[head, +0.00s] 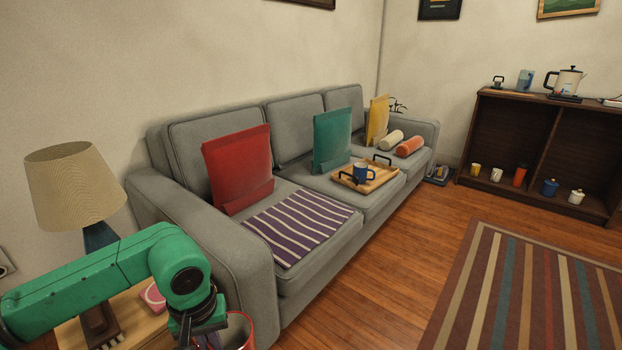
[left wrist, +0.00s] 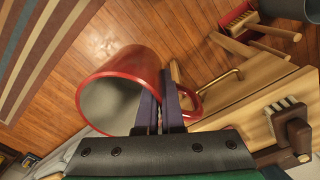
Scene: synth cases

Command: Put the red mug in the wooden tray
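The red mug (head: 247,331) is at the bottom left of the head view, cut off by the frame edge. In the left wrist view the red mug (left wrist: 135,68) is large, its opening toward the left and its handle to the right. My left gripper (left wrist: 160,103) is nearly closed on it at the handle side; the exact contact is partly hidden by the fingers. In the head view the left gripper (head: 207,338) is beside the mug. My right gripper is not in view.
The grey sofa (head: 262,301) holds a striped cloth (head: 295,222), upright cushions and rolls. Its armrest stands between my left gripper and the tray. A lamp (head: 75,187) stands on the side table (head: 130,308) at left. Open wooden floor (head: 400,285) lies in front.

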